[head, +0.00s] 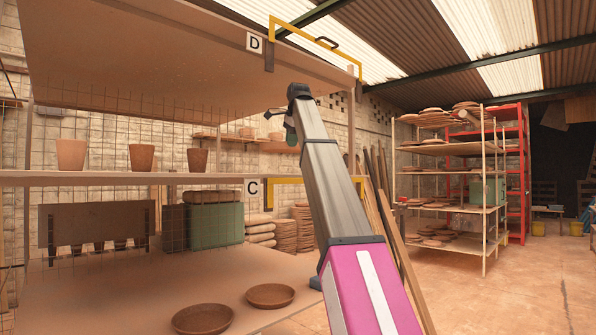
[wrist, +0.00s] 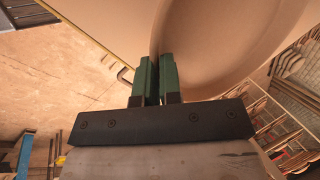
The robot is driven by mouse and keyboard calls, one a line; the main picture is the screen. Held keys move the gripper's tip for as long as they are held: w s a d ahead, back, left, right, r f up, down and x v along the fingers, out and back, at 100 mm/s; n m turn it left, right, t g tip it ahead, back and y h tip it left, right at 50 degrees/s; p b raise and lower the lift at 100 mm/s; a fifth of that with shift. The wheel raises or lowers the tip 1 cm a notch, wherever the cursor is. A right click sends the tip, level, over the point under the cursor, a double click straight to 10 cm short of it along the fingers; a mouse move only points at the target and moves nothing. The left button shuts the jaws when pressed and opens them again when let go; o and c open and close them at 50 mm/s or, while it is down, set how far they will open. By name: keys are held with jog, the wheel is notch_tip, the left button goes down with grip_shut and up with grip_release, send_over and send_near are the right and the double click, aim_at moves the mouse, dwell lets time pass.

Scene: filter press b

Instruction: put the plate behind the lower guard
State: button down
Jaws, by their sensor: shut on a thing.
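A large, pale tan round plate (wrist: 225,40) fills the upper right of the wrist view, its rim running down between the green fingers. My gripper (wrist: 157,60) is shut on that rim. The lower guard (head: 290,181) is a yellow bar at the front of the middle shelf, by the C sign, partly hidden by my arm.
The upper guard (head: 315,42) is by the D sign on the top shelf (head: 180,60). Several pots (head: 142,157) stand on the middle shelf (head: 100,179), left of the guard. Two brown dishes (head: 270,295) lie on the bottom shelf. Long planks (head: 385,230) lean right of my arm.

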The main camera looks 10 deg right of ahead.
jog(key=w+d+f, duration=0.1)
jog(key=w, duration=0.1)
jog(key=w+d+f, duration=0.4)
jog(key=shift+w+d+f, duration=0.1)
jog(key=shift+w+d, duration=0.1)
jog(key=shift+w, duration=0.2)
jog(key=shift+f, duration=2)
jog(key=shift+f, duration=0.15)
jog(key=c, duration=1.3)
grip_release()
jog(key=v, duration=1.2)
